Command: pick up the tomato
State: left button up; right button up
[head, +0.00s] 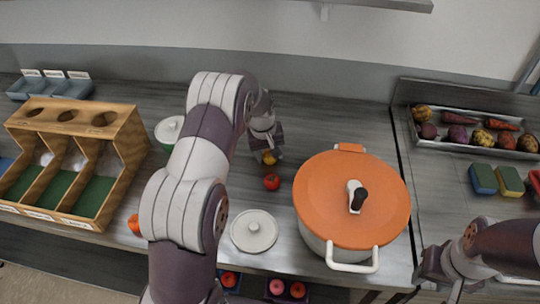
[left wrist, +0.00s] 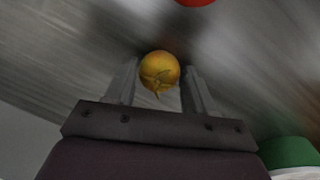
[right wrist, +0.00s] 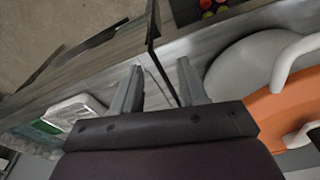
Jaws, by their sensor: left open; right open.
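A round red tomato (head: 272,182) lies on the grey counter, left of the orange pot. A yellow-orange tomato-like fruit with a green stem (head: 269,158) lies just behind it. In the left wrist view this yellow fruit (left wrist: 159,71) shows between the open fingers of my left gripper (left wrist: 159,80); I cannot tell whether they touch it. The edge of a red round thing (left wrist: 194,1) shows at the top there. My left gripper also shows in the head view (head: 267,148), partly hiding the yellow fruit. My right gripper (right wrist: 158,82) is open and empty near the counter's front edge.
A large orange-lidded pot (head: 330,190) stands right of the tomato. A white lid (head: 254,231) lies in front. A wooden bin rack (head: 122,150) and a small lidded pot (head: 169,130) are left. A vegetable tray (head: 455,145) and sponges (head: 483,180) are right.

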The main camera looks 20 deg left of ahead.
pick_arm(q)
jog(key=shift+w, duration=0.1)
jog(key=c, duration=0.7)
